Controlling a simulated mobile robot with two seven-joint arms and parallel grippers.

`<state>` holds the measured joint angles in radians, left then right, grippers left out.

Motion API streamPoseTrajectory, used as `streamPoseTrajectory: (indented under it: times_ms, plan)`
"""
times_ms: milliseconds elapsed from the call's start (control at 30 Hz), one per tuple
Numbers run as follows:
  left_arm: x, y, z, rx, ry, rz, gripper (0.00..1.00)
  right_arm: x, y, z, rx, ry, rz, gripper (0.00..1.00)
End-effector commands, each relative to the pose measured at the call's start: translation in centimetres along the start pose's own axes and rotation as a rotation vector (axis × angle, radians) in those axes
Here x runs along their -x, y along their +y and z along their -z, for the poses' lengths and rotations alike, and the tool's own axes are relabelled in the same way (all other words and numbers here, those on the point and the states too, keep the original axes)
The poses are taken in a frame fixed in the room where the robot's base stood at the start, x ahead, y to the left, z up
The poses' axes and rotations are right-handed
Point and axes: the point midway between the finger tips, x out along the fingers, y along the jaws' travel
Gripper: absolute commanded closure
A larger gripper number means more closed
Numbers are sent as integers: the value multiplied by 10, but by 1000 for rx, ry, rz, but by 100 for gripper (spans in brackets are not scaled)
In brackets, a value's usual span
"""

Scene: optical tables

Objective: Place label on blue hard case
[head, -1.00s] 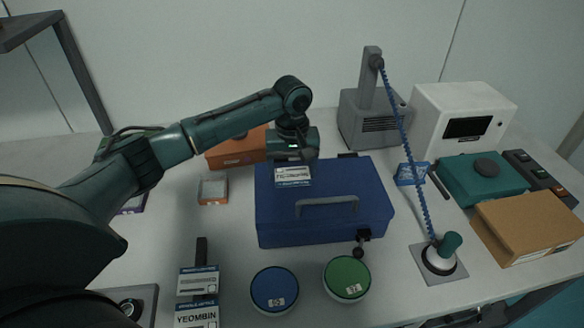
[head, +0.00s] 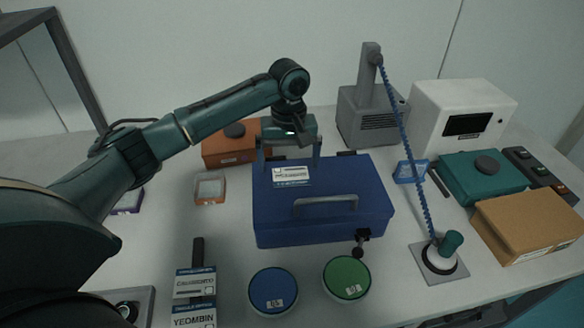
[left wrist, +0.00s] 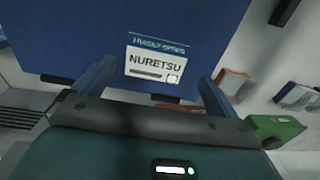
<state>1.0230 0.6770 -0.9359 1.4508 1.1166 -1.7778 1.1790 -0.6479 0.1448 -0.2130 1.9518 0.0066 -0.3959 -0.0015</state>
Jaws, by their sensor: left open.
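The blue hard case (head: 335,226) stands shut on the table, its grey handle on top towards the front. A white label with a blue strip (head: 291,177) lies on the case's lid at the upper left. In the left wrist view the label (left wrist: 155,63) reads NURETSU. My left gripper (head: 291,160) is open just behind and above the label, with its fingers apart on either side and nothing between them. The fingers also show in the left wrist view (left wrist: 155,82). My right gripper is not in view.
Two more labels (head: 195,283) are on a dark holder at the front left. A blue round tin (head: 273,288) and a green round tin (head: 347,277) stand before the case. An orange box (head: 228,150) is behind my gripper, and a lamp-like stand (head: 438,262) with a blue coiled cord is right.

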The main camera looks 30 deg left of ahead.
Motion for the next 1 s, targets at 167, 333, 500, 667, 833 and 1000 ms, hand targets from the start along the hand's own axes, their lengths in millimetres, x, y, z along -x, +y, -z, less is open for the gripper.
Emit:
streamPoseTrajectory:
  times_ms: [167,333,500,667,833,1000]
  plan:
    - [46,2,1,-3,8,-10,3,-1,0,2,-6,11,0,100]
    - [76,2,0,-4,6,-10,3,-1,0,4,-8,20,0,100]
    - [92,2,0,-3,6,-10,3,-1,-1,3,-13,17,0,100]
    - [95,2,0,-3,6,-9,3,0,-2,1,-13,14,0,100]
    - [95,2,0,-4,6,-9,3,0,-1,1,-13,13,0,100]
    - [95,2,0,-4,7,-10,3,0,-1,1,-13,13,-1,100]
